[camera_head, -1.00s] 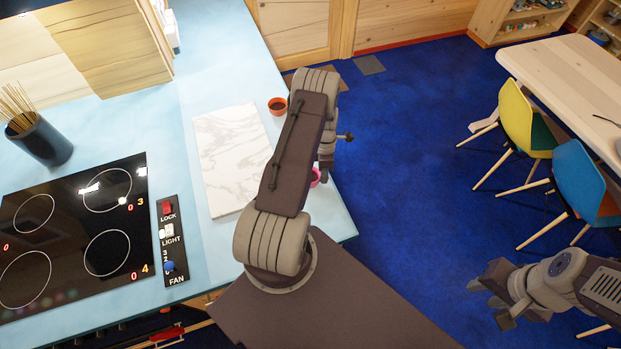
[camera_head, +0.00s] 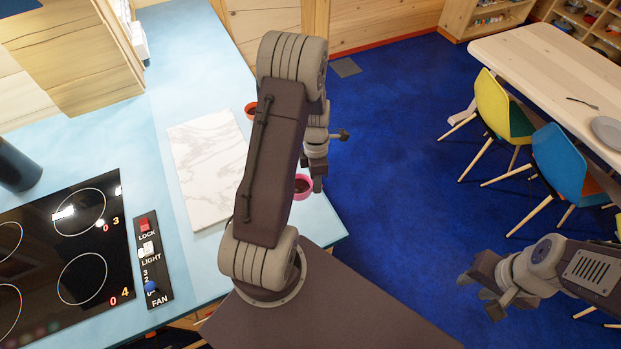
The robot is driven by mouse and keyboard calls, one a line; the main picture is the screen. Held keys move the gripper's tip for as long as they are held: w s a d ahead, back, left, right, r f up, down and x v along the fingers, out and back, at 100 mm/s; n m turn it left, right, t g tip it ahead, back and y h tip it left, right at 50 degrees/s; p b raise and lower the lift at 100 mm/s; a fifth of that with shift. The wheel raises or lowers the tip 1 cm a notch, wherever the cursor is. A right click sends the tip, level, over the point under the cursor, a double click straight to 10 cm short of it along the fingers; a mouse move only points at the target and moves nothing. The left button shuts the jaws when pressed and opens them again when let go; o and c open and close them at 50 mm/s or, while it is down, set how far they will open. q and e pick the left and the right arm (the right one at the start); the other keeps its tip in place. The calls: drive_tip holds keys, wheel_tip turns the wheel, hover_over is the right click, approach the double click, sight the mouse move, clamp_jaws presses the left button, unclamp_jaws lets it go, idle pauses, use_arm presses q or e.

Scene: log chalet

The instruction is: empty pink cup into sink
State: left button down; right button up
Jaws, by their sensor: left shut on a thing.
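The pink cup (camera_head: 306,194) is at the counter's right edge, partly hidden by my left arm. Its inside looks dark reddish. My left gripper (camera_head: 317,184), pointing down, is shut on the cup at its right side; the finger contact is small and partly hidden. I cannot tell whether the cup is resting on the counter or lifted. My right gripper (camera_head: 480,292) is open and empty over the blue floor at lower right. No sink is in view.
The light blue counter (camera_head: 203,262) holds a white marble board (camera_head: 202,165), a black cooktop (camera_head: 65,245), a control panel (camera_head: 152,262), and an orange-red bowl (camera_head: 250,110) with dark contents. Chairs (camera_head: 560,160) and a wooden table (camera_head: 545,65) stand at right; open blue floor lies between.

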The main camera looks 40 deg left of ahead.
use_arm(q)
wheel_tip(320, 180, up, 8)
drive_tip(key=s+d+t+y+p, duration=0.1)
drive_tip(key=s+d+t+p, duration=0.1)
drive_tip(key=p, duration=0.2)
drive_tip(key=shift+d, duration=0.2)
drive_tip(key=shift+w+f, duration=0.1)
drive_tip(key=shift+w, duration=0.05)
